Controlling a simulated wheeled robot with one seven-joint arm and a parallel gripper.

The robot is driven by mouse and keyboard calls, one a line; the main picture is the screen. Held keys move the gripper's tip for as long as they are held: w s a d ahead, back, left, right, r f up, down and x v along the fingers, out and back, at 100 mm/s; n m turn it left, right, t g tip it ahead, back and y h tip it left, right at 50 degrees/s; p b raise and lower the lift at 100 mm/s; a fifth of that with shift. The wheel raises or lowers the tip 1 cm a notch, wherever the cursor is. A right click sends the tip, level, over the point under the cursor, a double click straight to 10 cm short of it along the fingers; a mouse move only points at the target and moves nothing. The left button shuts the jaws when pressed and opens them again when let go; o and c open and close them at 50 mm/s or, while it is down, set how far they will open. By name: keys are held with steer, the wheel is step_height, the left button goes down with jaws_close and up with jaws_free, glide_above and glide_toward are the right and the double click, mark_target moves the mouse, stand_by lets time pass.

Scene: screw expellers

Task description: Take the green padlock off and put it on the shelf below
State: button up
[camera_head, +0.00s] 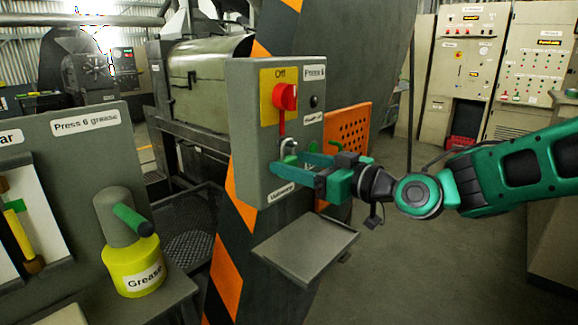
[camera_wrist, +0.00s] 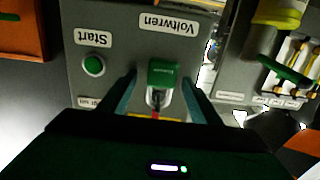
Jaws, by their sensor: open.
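The green padlock (camera_wrist: 163,73) hangs by its metal shackle on the grey Press 6 box (camera_head: 250,150). In the head view its shackle (camera_head: 288,146) shows below the red switch (camera_head: 285,97), while its body is largely hidden by my gripper. My gripper (camera_head: 287,164) is open at the box front. In the wrist view, my gripper's two fingers (camera_wrist: 160,80) stand on either side of the padlock, with visible gaps. The grey shelf (camera_head: 305,247) juts out below the box and looks empty.
An orange perforated panel (camera_head: 349,125) stands behind my gripper. A yellow grease pot (camera_head: 133,262) stands on the left bench, away from the arm. The Start button (camera_wrist: 93,66) sits beside the padlock. Open floor lies right of the shelf.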

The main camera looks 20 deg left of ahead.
steer(key=shift+w+a, duration=0.1)
steer(key=shift+a, duration=0.15)
steer(key=c, duration=1.2)
steer(key=shift+r, duration=0.15)
